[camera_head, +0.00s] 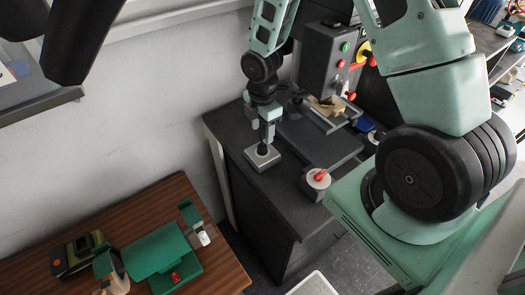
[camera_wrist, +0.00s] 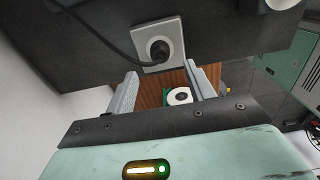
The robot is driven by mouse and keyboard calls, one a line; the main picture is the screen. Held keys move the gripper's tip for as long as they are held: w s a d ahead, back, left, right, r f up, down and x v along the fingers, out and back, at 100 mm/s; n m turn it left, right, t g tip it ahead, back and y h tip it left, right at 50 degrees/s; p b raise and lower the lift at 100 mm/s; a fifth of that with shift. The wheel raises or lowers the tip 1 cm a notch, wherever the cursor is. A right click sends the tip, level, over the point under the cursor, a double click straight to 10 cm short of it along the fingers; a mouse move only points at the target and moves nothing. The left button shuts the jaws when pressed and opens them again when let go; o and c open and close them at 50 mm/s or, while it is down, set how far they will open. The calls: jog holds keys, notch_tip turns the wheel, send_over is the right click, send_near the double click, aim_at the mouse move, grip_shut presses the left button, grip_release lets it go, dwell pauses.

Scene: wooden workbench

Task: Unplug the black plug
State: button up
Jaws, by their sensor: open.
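The black plug (camera_wrist: 159,50) sits in the round socket of a light grey plate (camera_wrist: 174,28) in the wrist view. A black cable (camera_wrist: 88,20) runs from it to the upper left. My gripper (camera_wrist: 161,68) is open, its two grey fingers spread. The plug lies between the fingers' lines, just past their tips, and no contact shows. In the head view my gripper (camera_head: 267,134) points down over the socket block (camera_head: 262,161) on the dark bench. There the plug is small and mostly hidden by the fingers.
A box with a red button (camera_head: 317,180) stands at the bench's front edge. A grey control box (camera_head: 329,62) with buttons stands behind. A dark flat plate (camera_head: 325,145) lies right of the socket. A lower wooden table (camera_head: 215,262) holds green items (camera_head: 162,255) at the left.

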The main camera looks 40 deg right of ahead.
aim_at(262, 145)
notch_tip(262, 145, down, 7)
jog(key=b, duration=0.5)
jog(key=shift+p, duration=0.3)
dwell(0.9)
grip_shut()
jog(key=shift+r, duration=0.1)
jog(key=shift+r+p, duration=2.75)
jog(key=shift+r, duration=0.15)
